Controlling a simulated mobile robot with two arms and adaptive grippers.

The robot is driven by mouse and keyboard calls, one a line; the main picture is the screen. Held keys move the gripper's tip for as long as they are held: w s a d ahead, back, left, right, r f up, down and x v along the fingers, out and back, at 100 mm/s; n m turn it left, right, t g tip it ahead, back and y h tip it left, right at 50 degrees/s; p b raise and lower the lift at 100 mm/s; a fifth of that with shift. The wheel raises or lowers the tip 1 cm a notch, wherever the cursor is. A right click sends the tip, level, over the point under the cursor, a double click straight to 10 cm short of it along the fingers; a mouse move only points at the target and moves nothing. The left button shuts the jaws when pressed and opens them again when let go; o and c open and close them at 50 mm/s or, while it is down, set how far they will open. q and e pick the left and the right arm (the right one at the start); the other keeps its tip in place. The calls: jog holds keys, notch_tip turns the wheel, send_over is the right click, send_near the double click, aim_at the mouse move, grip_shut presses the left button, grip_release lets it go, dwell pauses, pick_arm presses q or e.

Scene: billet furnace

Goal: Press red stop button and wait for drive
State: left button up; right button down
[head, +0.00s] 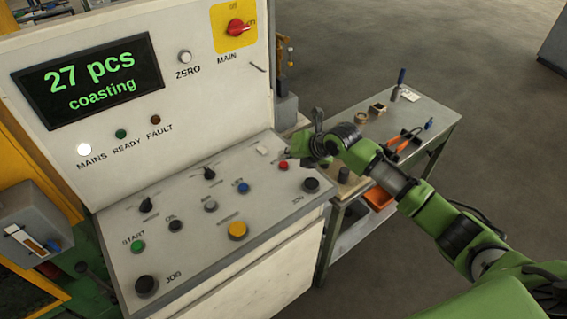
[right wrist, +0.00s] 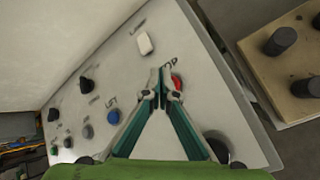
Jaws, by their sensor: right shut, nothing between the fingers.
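The red stop button (head: 284,165) is on the sloped console panel (head: 190,240), near its upper right edge. It also shows in the right wrist view (right wrist: 177,82), partly hidden behind a finger. My right gripper (head: 293,154) is shut and empty, just above the button. In the right wrist view its fingertips (right wrist: 163,94) meet beside the button; I cannot tell whether they touch the panel. The display (head: 88,80) reads "27 pcs" and "coasting" in green. The MAINS lamp (head: 84,149) glows white; the READY lamp (head: 120,134) and FAULT lamp (head: 155,119) look dim. My left gripper is out of view.
Close to the red button are a white switch (head: 262,151), a black JOG button (head: 311,185) and a blue button (head: 243,188). A yellow button (head: 237,230) sits lower. A side table (head: 425,112) with tools stands right of the console. Open floor lies beyond.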

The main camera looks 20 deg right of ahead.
aim_at(286, 165)
notch_tip(286, 165, up, 5)
jog(key=p, duration=0.3)
jog(key=shift+f, duration=0.1)
jog(key=shift+s+f, duration=0.1)
dwell(0.7)
